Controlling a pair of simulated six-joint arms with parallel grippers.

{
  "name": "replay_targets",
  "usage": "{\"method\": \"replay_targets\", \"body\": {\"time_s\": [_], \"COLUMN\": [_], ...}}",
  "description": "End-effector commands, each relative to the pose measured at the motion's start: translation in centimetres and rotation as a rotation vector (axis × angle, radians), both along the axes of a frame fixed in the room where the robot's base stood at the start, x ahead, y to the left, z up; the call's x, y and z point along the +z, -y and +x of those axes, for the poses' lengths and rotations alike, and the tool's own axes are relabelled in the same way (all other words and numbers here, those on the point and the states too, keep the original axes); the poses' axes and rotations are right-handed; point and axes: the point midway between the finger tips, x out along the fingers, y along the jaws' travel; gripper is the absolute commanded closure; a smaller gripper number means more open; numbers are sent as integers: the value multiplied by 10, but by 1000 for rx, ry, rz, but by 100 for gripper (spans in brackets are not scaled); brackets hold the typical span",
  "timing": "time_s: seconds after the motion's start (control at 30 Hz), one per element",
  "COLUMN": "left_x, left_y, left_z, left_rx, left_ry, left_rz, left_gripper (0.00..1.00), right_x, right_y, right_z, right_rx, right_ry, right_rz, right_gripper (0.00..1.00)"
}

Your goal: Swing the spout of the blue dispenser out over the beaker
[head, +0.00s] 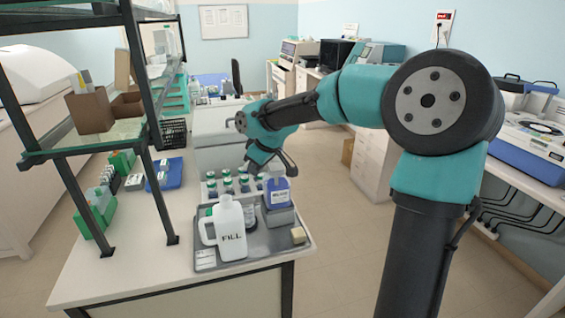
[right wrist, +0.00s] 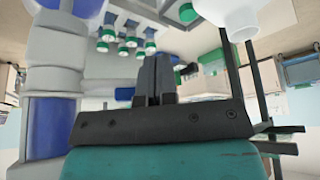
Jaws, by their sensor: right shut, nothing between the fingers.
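In the right wrist view a blue and pale grey body (right wrist: 50,120), apparently the dispenser, fills the left side. Its spout is not clearly made out. The clear beaker (head: 250,215) stands left of it, partly behind the white FILL jug (head: 231,240). My right gripper (head: 250,168) is just above and left of the dispenser's top; in the right wrist view its fingers (right wrist: 155,72) are together and empty. My left gripper is not in view.
The grey tray (head: 265,251) lies at the bench's front right corner. Several green-capped bottles (head: 227,185) stand behind the jug, near my right gripper. A dark shelf frame (head: 160,180) rises on the left.

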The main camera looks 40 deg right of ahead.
Motion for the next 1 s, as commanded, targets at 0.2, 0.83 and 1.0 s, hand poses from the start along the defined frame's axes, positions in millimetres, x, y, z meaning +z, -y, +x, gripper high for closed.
{"method": "replay_targets", "body": {"time_s": [0.2,0.83,1.0], "left_x": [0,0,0], "left_y": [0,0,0], "left_z": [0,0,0], "left_rx": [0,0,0], "left_ry": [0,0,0], "left_rz": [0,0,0], "left_gripper": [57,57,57], "right_x": [0,0,0], "right_y": [-1,-1,-1], "right_z": [5,22,23], "right_rx": [0,1,0], "right_ry": [0,-1,0], "right_rz": [0,-1,0], "right_gripper": [100,100,100]}}
